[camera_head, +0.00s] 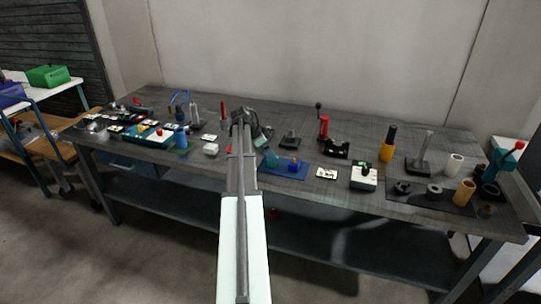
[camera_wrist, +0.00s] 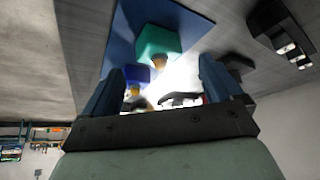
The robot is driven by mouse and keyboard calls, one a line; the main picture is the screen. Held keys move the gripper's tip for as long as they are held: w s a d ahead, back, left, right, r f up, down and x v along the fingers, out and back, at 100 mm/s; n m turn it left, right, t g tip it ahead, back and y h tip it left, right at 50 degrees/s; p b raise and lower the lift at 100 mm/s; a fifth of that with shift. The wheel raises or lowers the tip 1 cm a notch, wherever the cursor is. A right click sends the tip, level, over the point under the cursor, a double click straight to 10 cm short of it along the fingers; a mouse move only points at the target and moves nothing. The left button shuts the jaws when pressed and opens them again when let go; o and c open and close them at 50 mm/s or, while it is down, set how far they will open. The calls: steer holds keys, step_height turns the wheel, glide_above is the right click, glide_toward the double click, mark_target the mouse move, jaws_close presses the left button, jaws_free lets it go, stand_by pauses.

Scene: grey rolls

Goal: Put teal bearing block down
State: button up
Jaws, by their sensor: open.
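The teal bearing block (camera_head: 270,158) sits on the left part of a blue mat (camera_head: 290,173) on the workbench. In the wrist view the teal block (camera_wrist: 160,40) is just beyond the fingertips, on the blue mat (camera_wrist: 121,40), with a tan round part at its near side. My gripper (camera_wrist: 160,66) is open, with its two fingers apart and nothing visible held between them. In the head view my arm hides part of the area around the gripper (camera_head: 262,140).
A blue block (camera_head: 295,163) with a yellow part stands on the mat, right of the teal block. A white card (camera_head: 326,174) and a white box with a green part (camera_head: 363,177) lie further right. A white block (camera_head: 210,149) is left of my arm.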

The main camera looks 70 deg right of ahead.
steer(key=v, duration=0.9)
steer(key=shift+r, duration=0.2)
